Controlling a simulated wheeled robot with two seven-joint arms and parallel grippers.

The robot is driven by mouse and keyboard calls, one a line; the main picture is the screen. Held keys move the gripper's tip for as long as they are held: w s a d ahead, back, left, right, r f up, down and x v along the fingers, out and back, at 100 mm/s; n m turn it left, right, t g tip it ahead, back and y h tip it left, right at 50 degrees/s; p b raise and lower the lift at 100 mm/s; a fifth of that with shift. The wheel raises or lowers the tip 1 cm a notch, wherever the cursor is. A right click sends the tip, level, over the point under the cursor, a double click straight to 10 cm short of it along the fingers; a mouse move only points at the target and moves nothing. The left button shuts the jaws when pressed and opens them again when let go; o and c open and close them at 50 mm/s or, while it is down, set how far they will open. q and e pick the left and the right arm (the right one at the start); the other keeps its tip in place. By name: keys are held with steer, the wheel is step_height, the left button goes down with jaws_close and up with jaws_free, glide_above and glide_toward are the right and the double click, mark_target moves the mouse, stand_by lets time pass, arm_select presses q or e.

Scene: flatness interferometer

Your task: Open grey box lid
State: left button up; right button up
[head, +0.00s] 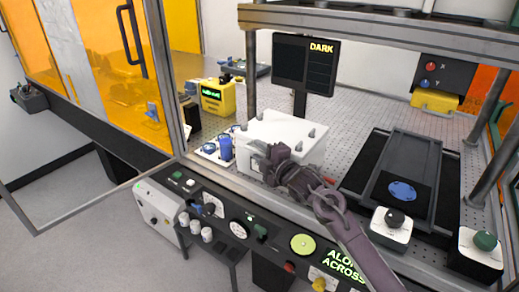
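A pale grey box (290,128) stands on the perforated table, with several small grey knobs on its top. The top looks closed and level. My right arm comes in from the lower right, and its gripper (262,158) is at the front face of the box, just below the top edge. The gripper covers part of that face. I cannot tell whether its fingers touch the box or how far apart they are. My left gripper is not in view.
Blue containers (225,147) stand left of the box. A dark monitor (305,62) reading "DARK" stands behind it. A dark slide stage (402,178) lies to the right. A control panel (240,222) runs along the front. Frame posts and a top beam (380,22) surround the table.

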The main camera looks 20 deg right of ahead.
steer(key=shift+w+a, duration=0.15)
steer(key=shift+w, duration=0.05)
jaws_close()
stand_by(0.3)
